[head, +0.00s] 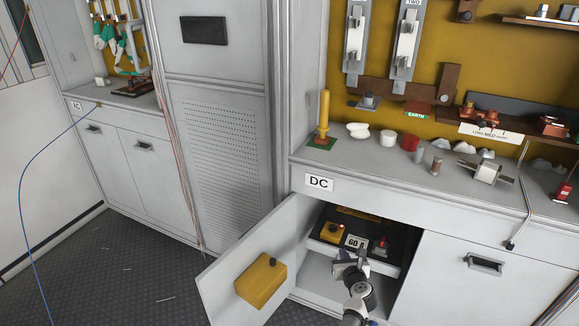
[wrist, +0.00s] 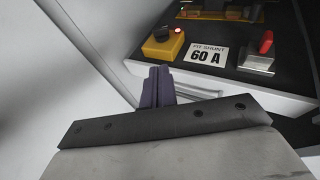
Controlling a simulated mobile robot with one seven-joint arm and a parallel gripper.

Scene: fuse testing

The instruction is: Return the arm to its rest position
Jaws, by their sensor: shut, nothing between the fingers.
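My gripper (head: 346,262) is in front of the open lower compartment of the DC cabinet, with my arm reaching up from the bottom of the head view. In the wrist view its fingers (wrist: 157,85) are together and hold nothing. They point at the front edge of a dark panel (head: 340,216) inside the compartment. The panel carries a yellow box with a lit red button (wrist: 163,45), a label reading 60 A (wrist: 205,55) and a red-handled switch (wrist: 262,48). Whether the gripper touches the panel's edge cannot be told.
The open cabinet door (head: 225,275) with a yellow box (head: 262,281) on it stands left of my gripper. The DC counter (head: 400,175) above holds several small parts. A closed door (head: 480,280) is at right. Dark floor (head: 130,275) is free at left.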

